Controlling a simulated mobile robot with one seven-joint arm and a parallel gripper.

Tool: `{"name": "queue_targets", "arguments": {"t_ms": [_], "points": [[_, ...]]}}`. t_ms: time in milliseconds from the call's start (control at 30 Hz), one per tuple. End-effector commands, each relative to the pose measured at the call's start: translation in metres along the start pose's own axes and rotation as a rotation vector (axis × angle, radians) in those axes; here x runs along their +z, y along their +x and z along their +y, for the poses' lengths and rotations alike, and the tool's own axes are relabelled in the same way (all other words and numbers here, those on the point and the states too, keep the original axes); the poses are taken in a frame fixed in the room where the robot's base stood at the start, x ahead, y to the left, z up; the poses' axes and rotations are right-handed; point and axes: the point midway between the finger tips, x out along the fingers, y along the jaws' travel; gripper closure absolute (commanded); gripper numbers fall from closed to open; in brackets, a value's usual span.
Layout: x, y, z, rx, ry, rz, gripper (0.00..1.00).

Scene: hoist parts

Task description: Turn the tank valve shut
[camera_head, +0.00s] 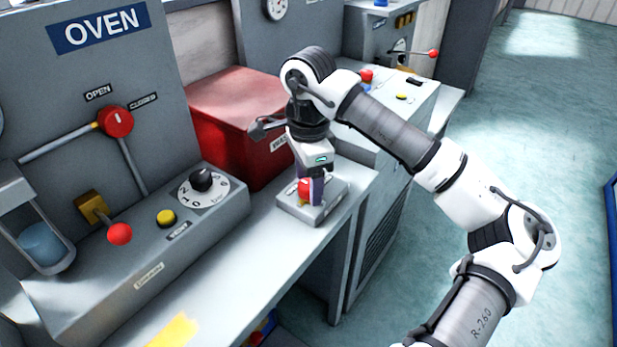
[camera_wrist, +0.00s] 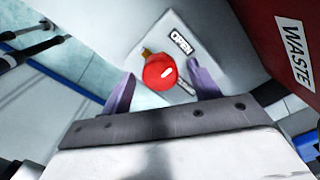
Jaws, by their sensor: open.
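A round red valve knob (camera_head: 118,122) is on the oven panel, between an OPEN label (camera_head: 98,92) and a CLOSED label (camera_head: 143,100). Grey pipes run from it; which label it points to is unclear. My gripper (camera_head: 311,190) is far to its right, pointing down over a small grey box (camera_head: 330,205). Its purple fingers are open on either side of a red ball knob (camera_head: 304,187) on that box. In the wrist view the ball (camera_wrist: 159,72) sits between the fingertips (camera_wrist: 163,85), with an OPEN label (camera_wrist: 181,41) behind it. No firm grip on the ball shows.
A red waste bin (camera_head: 235,115) stands close behind my gripper. The oven console has a red-balled lever (camera_head: 119,234), a yellow button (camera_head: 166,217) and a black dial (camera_head: 202,180). A glass vessel with blue liquid (camera_head: 42,245) is at left. The bench front (camera_head: 255,260) is mostly clear.

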Motion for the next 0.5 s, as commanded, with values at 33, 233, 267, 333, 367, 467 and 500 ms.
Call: {"name": "queue_targets", "arguments": {"t_ms": [33, 233, 267, 333, 367, 467, 500], "points": [[0.0000, 0.0000, 0.0000, 0.000, 0.000, 0.000, 0.39], [0.0000, -0.0002, 0.0000, 0.000, 0.000, 0.000, 0.62], [0.0000, -0.0002, 0.0000, 0.000, 0.000, 0.000, 0.66], [0.0001, -0.0002, 0.0000, 0.000, 0.000, 0.000, 0.76], [0.0000, -0.0003, 0.0000, 0.000, 0.000, 0.000, 0.80], [0.0000, -0.0003, 0.0000, 0.000, 0.000, 0.000, 0.84], [0.0001, -0.0002, 0.0000, 0.000, 0.002, 0.000, 0.84]]}}
